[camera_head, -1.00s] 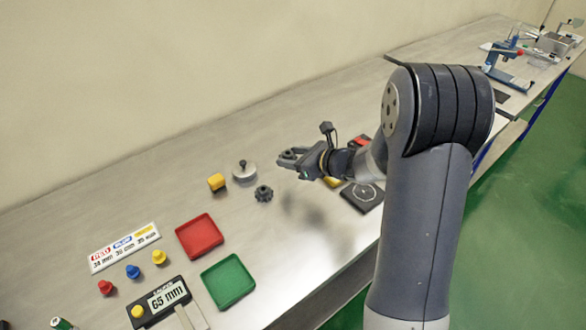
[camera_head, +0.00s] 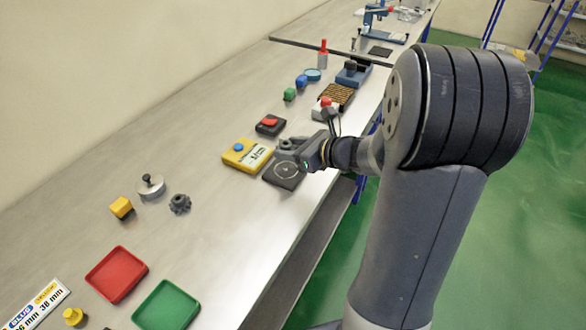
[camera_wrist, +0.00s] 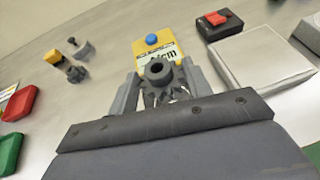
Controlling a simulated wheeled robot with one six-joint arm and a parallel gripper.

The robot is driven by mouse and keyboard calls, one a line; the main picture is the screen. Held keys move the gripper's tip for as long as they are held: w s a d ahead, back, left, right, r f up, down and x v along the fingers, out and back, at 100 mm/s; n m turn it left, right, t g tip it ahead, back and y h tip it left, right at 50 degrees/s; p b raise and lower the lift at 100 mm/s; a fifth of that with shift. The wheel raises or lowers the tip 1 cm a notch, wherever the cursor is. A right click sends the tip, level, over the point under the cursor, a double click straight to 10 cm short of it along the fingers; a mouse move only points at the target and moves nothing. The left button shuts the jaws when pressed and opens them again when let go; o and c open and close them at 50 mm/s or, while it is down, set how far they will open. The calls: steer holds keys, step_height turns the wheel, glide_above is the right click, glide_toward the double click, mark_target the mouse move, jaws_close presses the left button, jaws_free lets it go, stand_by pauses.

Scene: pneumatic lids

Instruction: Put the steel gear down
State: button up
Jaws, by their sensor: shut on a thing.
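My gripper (camera_head: 290,152) is shut on the steel gear (camera_wrist: 157,75), a grey toothed gear with a dark centre hole. In the wrist view it sits between both fingers. In the head view my gripper is at the far edge of a black square plate (camera_head: 284,174) with a pale ring mark, seemingly above it. I cannot tell the height of the gear or whether it touches anything. A second dark gear (camera_head: 180,204) lies on the bench to the left, apart from my gripper.
A yellow box with a blue button (camera_head: 243,155) is just left of the plate. A red tray (camera_head: 117,274) and green tray (camera_head: 167,306) lie front left.

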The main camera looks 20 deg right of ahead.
mark_target(291, 172)
steer(key=shift+f+b, duration=0.3)
steer(key=shift+f, duration=2.65)
steer(key=shift+f, duration=0.1)
steer(key=o, duration=1.1)
steer(key=shift+o, duration=0.2)
steer(key=shift+r, duration=0.2)
steer(key=v, duration=1.2)
